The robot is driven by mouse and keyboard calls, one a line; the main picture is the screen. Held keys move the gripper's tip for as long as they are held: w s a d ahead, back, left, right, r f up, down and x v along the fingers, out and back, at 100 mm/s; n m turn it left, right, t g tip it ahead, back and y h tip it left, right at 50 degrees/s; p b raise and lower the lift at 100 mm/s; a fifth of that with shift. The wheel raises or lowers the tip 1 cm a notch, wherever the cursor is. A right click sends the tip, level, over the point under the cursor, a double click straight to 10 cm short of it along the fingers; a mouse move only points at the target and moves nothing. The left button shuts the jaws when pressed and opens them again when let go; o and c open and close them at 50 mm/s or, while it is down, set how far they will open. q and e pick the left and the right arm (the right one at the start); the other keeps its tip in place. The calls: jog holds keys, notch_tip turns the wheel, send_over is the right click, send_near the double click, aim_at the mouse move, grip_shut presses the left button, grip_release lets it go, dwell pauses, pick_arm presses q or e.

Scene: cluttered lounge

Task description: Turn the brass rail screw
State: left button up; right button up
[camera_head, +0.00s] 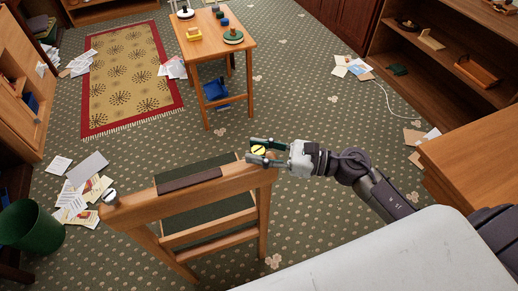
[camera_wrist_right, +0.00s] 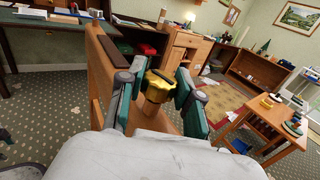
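The brass rail screw (camera_head: 259,150) is a round yellow knob with a dark line across its top. It sits at the right end of the top rail of a wooden chair-like frame (camera_head: 225,183). My right gripper (camera_head: 265,151) reaches it from the right, with one finger on either side. In the right wrist view the brass knob (camera_wrist_right: 158,88) stands between the two green-and-grey fingers (camera_wrist_right: 160,75). The fingers are spread around it, with narrow gaps at the knob. A silver knob (camera_head: 110,197) sits at the rail's left end. My left gripper is not in view.
A small wooden table (camera_head: 220,52) with toys stands behind, beside a red-bordered rug (camera_head: 130,80). A green bin (camera_head: 31,226) and scattered papers (camera_head: 87,168) lie at left. Shelves (camera_head: 440,50) and a wooden cabinet (camera_head: 480,150) stand at right. The floor behind the frame is mostly clear.

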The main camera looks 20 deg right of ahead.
grip_shut()
jog(key=shift+r, duration=0.1)
jog(key=m+t+h+p, duration=0.1)
jog(key=m+t+h, duration=0.1)
jog(key=m+t+h+p, duration=0.2)
jog(key=shift+s+a+r+t, duration=0.1)
jog(key=shift+r+t, duration=0.05)
jog(key=shift+t, duration=0.25)
jog(key=shift+m+t+h+p, duration=1.25)
jog(key=shift+m+h, duration=0.45)
jog(key=shift+h, duration=1)
jog(key=shift+f, duration=0.2)
jog(key=o, duration=0.7)
grip_release()
